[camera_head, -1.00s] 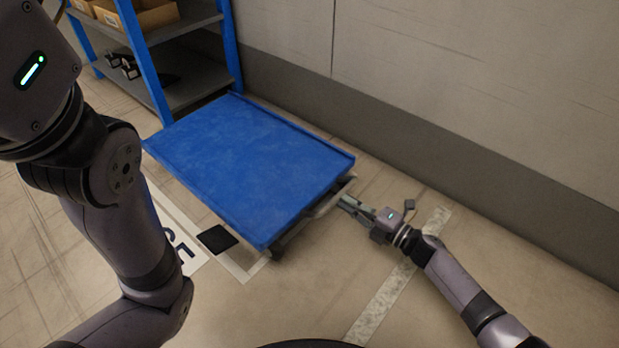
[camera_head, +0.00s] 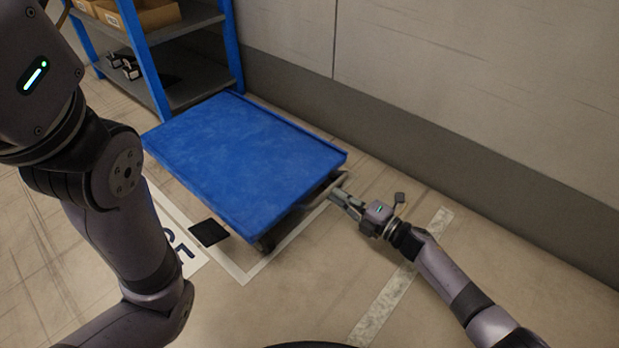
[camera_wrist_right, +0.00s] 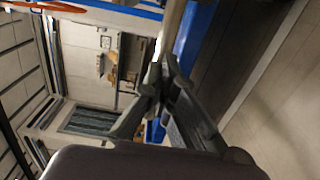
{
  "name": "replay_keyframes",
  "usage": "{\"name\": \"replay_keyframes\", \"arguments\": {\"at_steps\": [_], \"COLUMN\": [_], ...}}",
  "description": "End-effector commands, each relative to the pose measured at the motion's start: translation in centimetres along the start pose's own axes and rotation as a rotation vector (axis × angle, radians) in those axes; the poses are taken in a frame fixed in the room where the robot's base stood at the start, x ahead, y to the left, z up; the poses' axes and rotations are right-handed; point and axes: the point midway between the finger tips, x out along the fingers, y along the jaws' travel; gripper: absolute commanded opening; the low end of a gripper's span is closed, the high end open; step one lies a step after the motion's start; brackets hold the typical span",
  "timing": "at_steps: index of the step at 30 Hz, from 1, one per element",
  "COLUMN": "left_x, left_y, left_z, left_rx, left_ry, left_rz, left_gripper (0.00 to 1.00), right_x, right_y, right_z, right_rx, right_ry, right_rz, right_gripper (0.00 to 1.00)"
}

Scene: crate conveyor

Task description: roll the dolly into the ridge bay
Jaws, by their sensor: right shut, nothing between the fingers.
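The dolly (camera_head: 245,160) has a flat blue deck and stands low on the floor, its far left corner close to the shelf rack. A pale bar (camera_head: 330,188) sticks out from its near right end; a pale bar (camera_wrist_right: 170,30) also runs just past my fingertips in the right wrist view. My right gripper (camera_head: 338,197) is at that bar, fingers shut with nothing between them; I cannot tell whether they touch it. A white floor outline (camera_head: 264,262) shows beside and partly under the dolly. My left arm shows at the left, but its gripper is out of view.
A blue and grey shelf rack (camera_head: 190,82) with boxes stands behind the dolly. A wall (camera_head: 450,140) runs along the right. A dark square (camera_head: 208,232) lies on the floor by the outline. A pale strip (camera_head: 395,290) crosses the floor near my right arm.

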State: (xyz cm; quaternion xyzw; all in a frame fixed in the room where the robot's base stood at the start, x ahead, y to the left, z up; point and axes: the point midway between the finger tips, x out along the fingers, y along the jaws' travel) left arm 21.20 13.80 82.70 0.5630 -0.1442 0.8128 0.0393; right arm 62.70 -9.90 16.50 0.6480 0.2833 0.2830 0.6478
Motion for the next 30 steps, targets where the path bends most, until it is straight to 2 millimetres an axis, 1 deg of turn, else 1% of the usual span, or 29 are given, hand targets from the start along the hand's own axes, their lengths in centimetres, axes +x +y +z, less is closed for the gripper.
{"name": "replay_keyframes", "arguments": {"at_steps": [30], "left_x": [-1.5], "left_y": [0.3], "left_z": [-0.5], "left_rx": [0.000], "left_ry": [-0.001], "left_rz": [0.000], "left_gripper": [0.40], "right_x": [3.7], "right_y": [0.0], "right_z": [0.0], "right_rx": [0.000], "right_ry": [0.000], "right_rz": [0.002], "right_gripper": [0.00]}}
